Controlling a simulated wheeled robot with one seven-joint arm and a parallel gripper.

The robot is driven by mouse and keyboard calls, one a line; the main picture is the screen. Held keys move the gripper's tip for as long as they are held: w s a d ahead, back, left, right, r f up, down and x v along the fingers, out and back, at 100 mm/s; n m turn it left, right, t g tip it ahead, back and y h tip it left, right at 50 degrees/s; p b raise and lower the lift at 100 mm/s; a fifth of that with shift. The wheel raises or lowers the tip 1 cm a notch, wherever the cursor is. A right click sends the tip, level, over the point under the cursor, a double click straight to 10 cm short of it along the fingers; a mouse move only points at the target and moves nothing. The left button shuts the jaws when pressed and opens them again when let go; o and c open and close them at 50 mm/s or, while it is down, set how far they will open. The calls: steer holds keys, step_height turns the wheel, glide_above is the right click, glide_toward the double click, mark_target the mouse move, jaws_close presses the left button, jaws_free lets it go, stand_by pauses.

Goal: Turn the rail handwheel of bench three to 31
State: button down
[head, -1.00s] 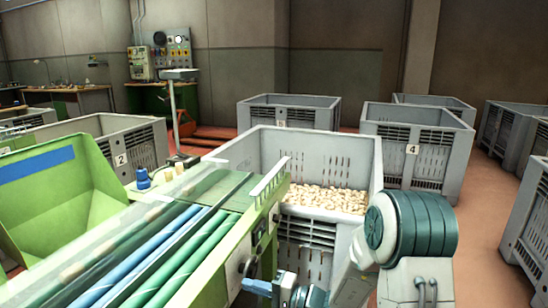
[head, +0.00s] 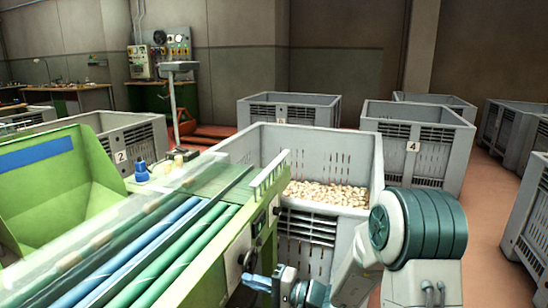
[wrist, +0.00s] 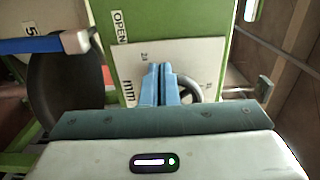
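In the wrist view a small dark handwheel (wrist: 189,89) sits on a white plate (wrist: 127,62) marked "mm", with small figures too fine to read surely. The plate is on the green panel. My gripper (wrist: 159,70) has its two blue fingers close together, in front of the left part of the wheel and hiding it. I cannot tell whether its rim is between them or whether they touch it. In the head view my gripper (head: 259,284) is low at the side of the green bench (head: 222,262), near a dark wheel (head: 248,259).
A grey crate (head: 335,150) of corks stands behind the bench. Crates marked 2 (head: 145,140) and 4 (head: 430,160) and several others stand around. Open floor (head: 480,235) lies at the right. An "OPEN" label (wrist: 119,24) is above the plate.

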steer(key=shift+w+d+f+b, duration=0.25)
steer(key=shift+w+f+b, duration=0.15)
steer(key=shift+b, duration=0.55)
stand_by(0.5)
steer(key=shift+s+a+f+b, duration=0.1)
steer(key=shift+s+f+b, duration=0.15)
steer(key=shift+b, duration=0.4)
steer(key=b+v, duration=0.1)
steer(key=v, duration=0.4)
steer(key=shift+s+d+b, duration=0.3)
steer(key=shift+s+b, duration=0.05)
